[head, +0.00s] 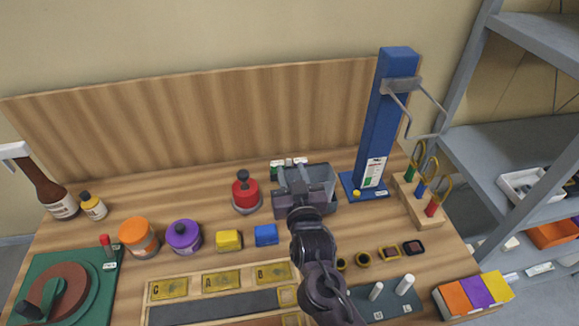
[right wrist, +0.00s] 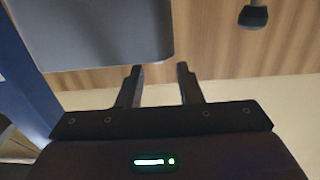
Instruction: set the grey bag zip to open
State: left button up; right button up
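The grey bag (head: 324,180) stands on the wooden bench in the middle of the head view, partly hidden by my right gripper. My right gripper (head: 295,180) is at the bag's left and front side. In the right wrist view, a smooth grey surface (right wrist: 100,35), apparently the bag, fills the upper left. My right fingers (right wrist: 158,75) are apart with nothing between them, close to that surface's lower edge; I cannot tell whether they touch it. The zip and its position cannot be made out. My left gripper does not show.
A red pot (head: 246,194) stands left of the bag, a blue post stand (head: 388,130) to its right. Small green-and-white labels (head: 290,163) lie behind. Yellow and blue blocks (head: 266,235) and a lettered tray (head: 222,280) are in front. A grey rack (head: 510,150) stands at the right.

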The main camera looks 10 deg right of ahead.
jog(key=shift+s+d+b, duration=0.1)
jog(key=shift+s+b, duration=0.3)
jog(key=shift+s, duration=1.85)
